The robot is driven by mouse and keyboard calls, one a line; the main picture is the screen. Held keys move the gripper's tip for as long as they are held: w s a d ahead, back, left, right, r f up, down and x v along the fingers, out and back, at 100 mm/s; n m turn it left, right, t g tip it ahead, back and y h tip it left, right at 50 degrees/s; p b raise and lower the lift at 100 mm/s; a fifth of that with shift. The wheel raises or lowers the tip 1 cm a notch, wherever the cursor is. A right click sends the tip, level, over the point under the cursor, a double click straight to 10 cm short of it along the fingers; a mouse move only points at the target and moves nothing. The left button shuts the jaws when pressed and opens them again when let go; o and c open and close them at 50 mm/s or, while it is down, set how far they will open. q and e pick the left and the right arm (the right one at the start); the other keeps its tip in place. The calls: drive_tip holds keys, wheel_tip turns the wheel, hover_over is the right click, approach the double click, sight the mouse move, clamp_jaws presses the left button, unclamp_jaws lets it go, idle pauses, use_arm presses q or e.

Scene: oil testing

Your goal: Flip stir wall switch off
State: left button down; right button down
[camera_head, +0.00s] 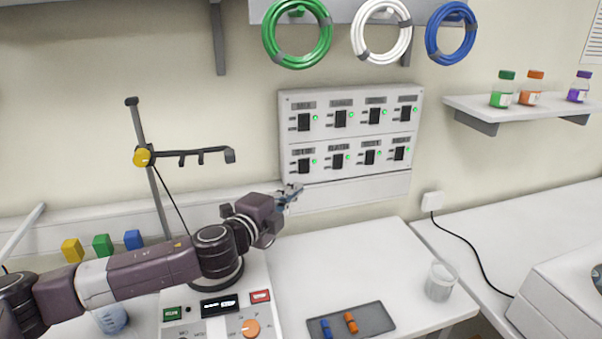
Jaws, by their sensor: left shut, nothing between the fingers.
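The wall switch panel (350,133) is a pale box on the wall with two rows of black rocker switches. The labels are too small to read, so I cannot tell which is the stir switch. My left gripper (292,193) is shut and empty, just below the lower-left switch (304,165) in the picture. I cannot tell whether it touches the panel. My right gripper is not in view.
A stirrer device (222,315) with buttons and an orange knob stands below my left arm. A stand (147,180) with a hooked bar rises behind it. A dark tray (358,322) and a glass beaker (440,281) are on the table. Bottles stand on a shelf (520,107) at right.

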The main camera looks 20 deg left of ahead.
sight(307, 171)
use_arm(q)
drive_tip(key=shift+w+a+f+p, duration=0.2)
drive_tip(key=shift+w+p, duration=0.2)
drive_tip(key=shift+w, duration=1.05)
drive_tip(key=shift+w+a+f+p, duration=0.2)
drive_tip(key=shift+w+p, duration=0.25)
drive_tip(key=shift+w, duration=1.05)
drive_tip(key=shift+w+a+f+p, duration=0.15)
drive_tip(key=shift+w+p, duration=0.25)
drive_tip(key=shift+w, duration=1.05)
drive_tip(key=b, duration=0.2)
drive_tip(key=shift+w+a+f+b, duration=0.1)
drive_tip(key=shift+w+f+b, duration=0.05)
drive_tip(key=shift+f+b, duration=0.25)
drive_tip(key=shift+a+r+m+t, duration=0.1)
drive_tip(key=shift+r+m+t, duration=0.2)
drive_tip(key=shift+w+r, duration=0.1)
